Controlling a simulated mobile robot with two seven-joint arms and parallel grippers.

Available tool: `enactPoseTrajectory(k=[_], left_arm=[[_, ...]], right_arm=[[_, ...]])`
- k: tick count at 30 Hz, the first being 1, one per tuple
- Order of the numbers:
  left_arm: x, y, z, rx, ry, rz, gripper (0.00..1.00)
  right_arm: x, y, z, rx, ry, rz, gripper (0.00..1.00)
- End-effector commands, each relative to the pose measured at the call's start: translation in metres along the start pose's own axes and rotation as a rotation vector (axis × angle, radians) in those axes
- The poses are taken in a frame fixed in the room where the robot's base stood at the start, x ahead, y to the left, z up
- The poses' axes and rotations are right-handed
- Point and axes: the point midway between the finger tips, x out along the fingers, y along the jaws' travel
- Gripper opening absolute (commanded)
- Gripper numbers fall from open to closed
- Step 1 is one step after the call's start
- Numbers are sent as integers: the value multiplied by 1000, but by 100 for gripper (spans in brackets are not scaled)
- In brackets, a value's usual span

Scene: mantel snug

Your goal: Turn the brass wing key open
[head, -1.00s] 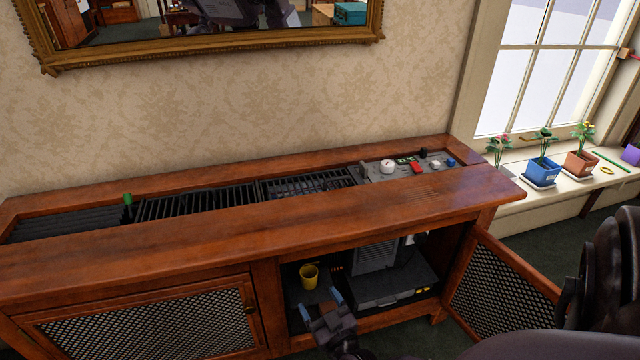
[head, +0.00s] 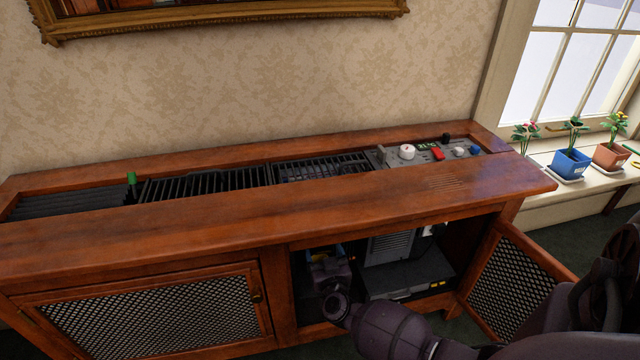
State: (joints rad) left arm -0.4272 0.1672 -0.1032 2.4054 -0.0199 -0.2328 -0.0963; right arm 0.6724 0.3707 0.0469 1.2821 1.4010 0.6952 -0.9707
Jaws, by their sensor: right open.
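I cannot make out the brass wing key in the head view. My right gripper (head: 327,256) reaches into the open right compartment of the wooden cabinet (head: 280,285), just under its top. Its jaws are open, with bluish fingertips pointing inward. My own wrist and arm cover much of the compartment's left part. A little yellow shows by the fingers, where the yellow cup stood; I cannot tell whether they touch it. My left gripper is out of view.
A grey unit (head: 392,247) stands on a dark box (head: 410,277) right of my gripper. The open mesh door (head: 505,285) hangs at the right, near my arm. The cabinet top holds dark grilles (head: 205,184) and a control panel (head: 425,158). Potted plants (head: 571,163) line the windowsill.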

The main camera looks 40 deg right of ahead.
Motion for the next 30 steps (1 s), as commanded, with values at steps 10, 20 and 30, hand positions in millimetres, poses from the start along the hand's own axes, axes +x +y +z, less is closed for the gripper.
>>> enactPoseTrajectory(k=[10,20,30], left_arm=[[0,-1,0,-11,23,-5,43],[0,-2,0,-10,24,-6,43],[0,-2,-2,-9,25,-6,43]], right_arm=[[18,0,0,-1,0,0,77],[18,0,-1,-1,1,0,55],[18,0,-1,-6,1,0,27]])
